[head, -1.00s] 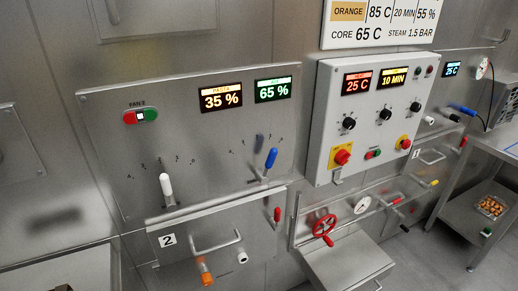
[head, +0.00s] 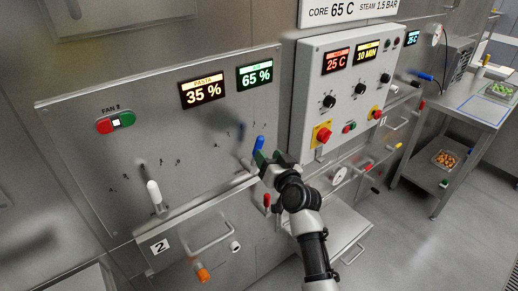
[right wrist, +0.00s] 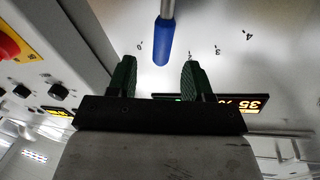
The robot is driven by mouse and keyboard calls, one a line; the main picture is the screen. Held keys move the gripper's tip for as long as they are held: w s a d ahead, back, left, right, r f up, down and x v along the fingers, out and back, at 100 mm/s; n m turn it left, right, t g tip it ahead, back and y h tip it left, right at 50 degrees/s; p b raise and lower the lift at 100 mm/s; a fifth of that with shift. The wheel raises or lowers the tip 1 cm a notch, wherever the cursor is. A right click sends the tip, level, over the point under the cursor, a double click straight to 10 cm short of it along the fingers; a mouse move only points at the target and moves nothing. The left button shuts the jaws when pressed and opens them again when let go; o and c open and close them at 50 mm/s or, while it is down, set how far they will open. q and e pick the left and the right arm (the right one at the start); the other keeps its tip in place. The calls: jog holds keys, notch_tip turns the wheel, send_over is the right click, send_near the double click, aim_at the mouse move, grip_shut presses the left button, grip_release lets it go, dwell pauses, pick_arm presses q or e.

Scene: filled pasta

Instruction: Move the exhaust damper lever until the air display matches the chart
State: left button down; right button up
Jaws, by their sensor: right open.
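The blue-handled lever (head: 259,143) sits on the steel panel below the green display (head: 254,75), which reads 65 %. Its blue handle (right wrist: 163,44) shows in the right wrist view, roughly between my fingertips sideways, with its end near their tips. My right gripper (head: 268,160) is open and empty, close to this handle; contact cannot be made out. A white-handled lever (head: 153,192) stands further left, below the orange display (head: 202,89), which reads 35 %. The chart (head: 350,10) is cut off at the top; only its core and steam line shows. My left gripper is out of view.
A grey control box (head: 310,85) with knobs and a red-yellow switch (head: 322,134) juts out right of the lever. Below are a drawer handle (head: 210,236), an orange-tipped part (head: 202,272) and a red handle (head: 267,200). A steel table (head: 470,104) stands at right.

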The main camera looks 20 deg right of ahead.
aim_at(259, 146)
jog(key=w, duration=0.1)
jog(key=w+b, duration=0.1)
jog(key=w, duration=0.1)
jog(key=w+a, duration=0.1)
jog(key=w, duration=0.1)
jog(key=shift+a+f+b, duration=0.1)
jog(key=shift+f+b, duration=0.15)
jog(key=shift+b, duration=0.1)
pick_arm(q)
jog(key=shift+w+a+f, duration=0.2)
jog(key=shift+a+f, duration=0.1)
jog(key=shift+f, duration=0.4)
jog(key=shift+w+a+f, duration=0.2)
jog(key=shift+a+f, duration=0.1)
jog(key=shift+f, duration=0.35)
pick_arm(e)
jog(key=shift+w+r, duration=0.15)
jog(key=shift+w, duration=0.45)
jog(key=shift+c, duration=0.5)
grip_shut()
